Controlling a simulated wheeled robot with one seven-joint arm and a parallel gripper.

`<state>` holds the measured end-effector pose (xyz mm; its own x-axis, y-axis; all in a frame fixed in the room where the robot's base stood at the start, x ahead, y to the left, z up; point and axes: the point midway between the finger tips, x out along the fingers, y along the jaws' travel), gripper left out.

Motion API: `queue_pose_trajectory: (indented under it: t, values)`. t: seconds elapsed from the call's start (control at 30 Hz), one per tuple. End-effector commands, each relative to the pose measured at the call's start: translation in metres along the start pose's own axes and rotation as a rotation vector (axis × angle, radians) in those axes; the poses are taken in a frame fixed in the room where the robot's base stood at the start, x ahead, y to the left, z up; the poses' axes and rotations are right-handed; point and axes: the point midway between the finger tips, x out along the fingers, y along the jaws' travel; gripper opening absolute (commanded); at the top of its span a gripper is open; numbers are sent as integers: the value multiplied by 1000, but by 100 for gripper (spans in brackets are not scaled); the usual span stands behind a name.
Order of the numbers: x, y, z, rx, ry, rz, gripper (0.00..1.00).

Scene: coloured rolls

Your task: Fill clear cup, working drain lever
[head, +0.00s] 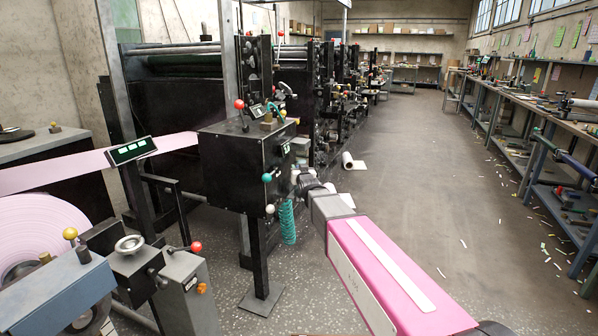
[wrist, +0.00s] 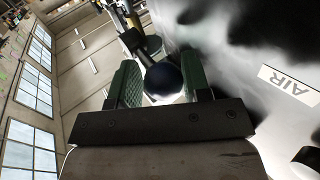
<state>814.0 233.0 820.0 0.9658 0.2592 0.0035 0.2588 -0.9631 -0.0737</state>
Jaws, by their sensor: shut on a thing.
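My gripper (head: 299,178) is at the right side of a black machine box (head: 236,165), at the end of my pink and white arm. In the wrist view its two green-padded fingers are shut on a dark round knob (wrist: 163,80), with a pale patch just below it. I cannot tell whether this knob is the drain lever's end. My gripper hides that spot in the head view. A pale panel (wrist: 262,110) with an AIR label (wrist: 290,85) is at the right. I can make out no clear cup in either view.
A teal knob (head: 267,177) and a white knob (head: 269,209) stick out of the box. A teal coiled hose (head: 288,222) hangs below my gripper. A pink roll (head: 40,235) stands at left. Benches (head: 545,120) line the right; the floor (head: 420,170) between is mostly clear.

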Motion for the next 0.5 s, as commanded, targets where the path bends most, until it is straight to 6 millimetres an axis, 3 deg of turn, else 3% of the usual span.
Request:
queue_pose_trajectory:
  t: [0.5]
  values:
    - [-1,-5,20,-212,301,-29,20]
